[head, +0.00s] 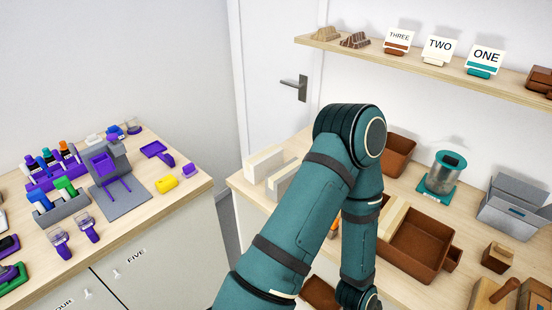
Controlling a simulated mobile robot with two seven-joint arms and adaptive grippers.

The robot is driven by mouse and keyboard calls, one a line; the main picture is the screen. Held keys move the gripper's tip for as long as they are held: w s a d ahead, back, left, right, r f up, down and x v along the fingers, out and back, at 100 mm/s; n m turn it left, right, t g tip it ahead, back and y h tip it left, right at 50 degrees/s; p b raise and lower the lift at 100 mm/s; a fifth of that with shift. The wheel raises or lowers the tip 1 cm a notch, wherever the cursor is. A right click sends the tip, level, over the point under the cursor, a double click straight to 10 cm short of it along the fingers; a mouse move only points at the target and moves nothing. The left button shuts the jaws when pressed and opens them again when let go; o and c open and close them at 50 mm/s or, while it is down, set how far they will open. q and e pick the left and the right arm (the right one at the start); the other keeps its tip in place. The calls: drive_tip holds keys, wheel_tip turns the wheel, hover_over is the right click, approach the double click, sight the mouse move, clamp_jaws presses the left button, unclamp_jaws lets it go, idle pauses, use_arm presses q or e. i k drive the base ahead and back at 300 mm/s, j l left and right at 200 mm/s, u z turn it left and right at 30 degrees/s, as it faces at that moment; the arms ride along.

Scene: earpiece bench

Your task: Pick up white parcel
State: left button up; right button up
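I cannot make out a clear white parcel in the head view. Two pale cream upright blocks (264,164) stand at the left end of the right-hand bench; I cannot tell whether either is the parcel. One teal arm of mine rises across the middle, bends at the elbow and drops toward the bottom edge. It hides part of the bench. Its gripper is below the frame, and the other gripper is also out of view.
Brown trays (412,245) and a teal-and-metal canister (442,173) stand on the right bench, with grey bins (515,207) beyond. A shelf (430,65) holds number cards above. The left bench (135,225) carries purple and grey items. A gap separates the benches.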

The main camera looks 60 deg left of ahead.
sight(258, 164)
drive_tip(key=u, duration=1.9)
drive_tip(key=i+j+z, duration=0.1)
drive_tip(key=j+z, duration=0.25)
drive_tip(key=i+j+z, duration=0.1)
drive_tip(key=z, duration=0.25)
drive_tip(key=k+j, duration=0.05)
drive_tip(key=j, duration=0.05)
